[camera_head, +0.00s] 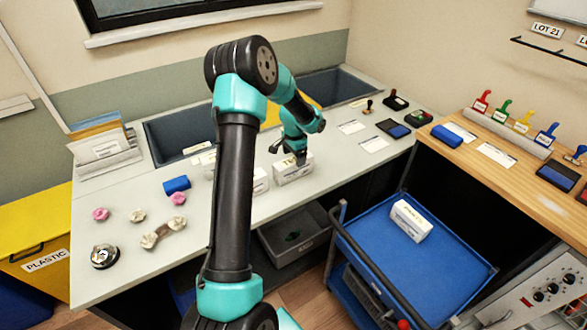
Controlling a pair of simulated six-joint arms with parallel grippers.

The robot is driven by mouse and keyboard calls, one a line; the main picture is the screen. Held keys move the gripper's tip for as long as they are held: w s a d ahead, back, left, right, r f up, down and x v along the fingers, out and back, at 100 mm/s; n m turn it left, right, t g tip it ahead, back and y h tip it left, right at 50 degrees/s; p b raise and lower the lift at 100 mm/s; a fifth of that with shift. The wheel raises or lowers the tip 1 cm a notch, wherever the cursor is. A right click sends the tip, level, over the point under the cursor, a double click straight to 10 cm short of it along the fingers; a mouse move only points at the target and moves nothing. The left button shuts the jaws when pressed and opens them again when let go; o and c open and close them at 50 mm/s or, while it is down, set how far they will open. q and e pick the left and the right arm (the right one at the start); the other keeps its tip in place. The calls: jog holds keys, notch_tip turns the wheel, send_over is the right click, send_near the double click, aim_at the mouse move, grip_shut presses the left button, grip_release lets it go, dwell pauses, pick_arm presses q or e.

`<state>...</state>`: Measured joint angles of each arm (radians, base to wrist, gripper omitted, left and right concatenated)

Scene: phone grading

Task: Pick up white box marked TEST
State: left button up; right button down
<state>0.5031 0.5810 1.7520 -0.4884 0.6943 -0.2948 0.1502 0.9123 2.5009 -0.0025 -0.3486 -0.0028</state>
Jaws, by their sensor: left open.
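A white box with dark lettering on its top (296,173) stands on the light grey counter near its front edge. The lettering is partly covered, and only a "T" shows clearly. My left gripper (299,160) points down at the top of this box. Its fingertips are very close to the box or around it; I cannot tell whether they touch. Another white box (261,181) stands just left of it, partly hidden behind my left arm. A third white box (411,220) lies on the blue cart. My right gripper is not in view.
The blue cart (452,268) stands at the right below the counter (110,200). Blue, pink and beige items lie at the counter's left, by a silver bell (104,256). Dark bins (183,134) are sunk at the back. Colored stamps (502,110) stand on the wooden desk.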

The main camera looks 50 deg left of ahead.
pick_arm(q)
jog(key=shift+s+f, duration=0.1)
jog(key=shift+f, duration=2.5)
jog(key=shift+c, duration=0.4)
jog(key=c, duration=1.1)
jog(key=shift+r, duration=0.15)
jog(key=shift+r, duration=1.45)
jog(key=shift+s+d+r, duration=0.1)
jog(key=shift+s+r, duration=0.05)
jog(key=shift+r, duration=0.15)
jog(key=s+d+r, duration=0.1)
jog(key=s+d, duration=0.9)
jog(key=d, duration=0.1)
jog(key=shift+s+d+r, duration=0.15)
jog(key=shift+d, duration=0.25)
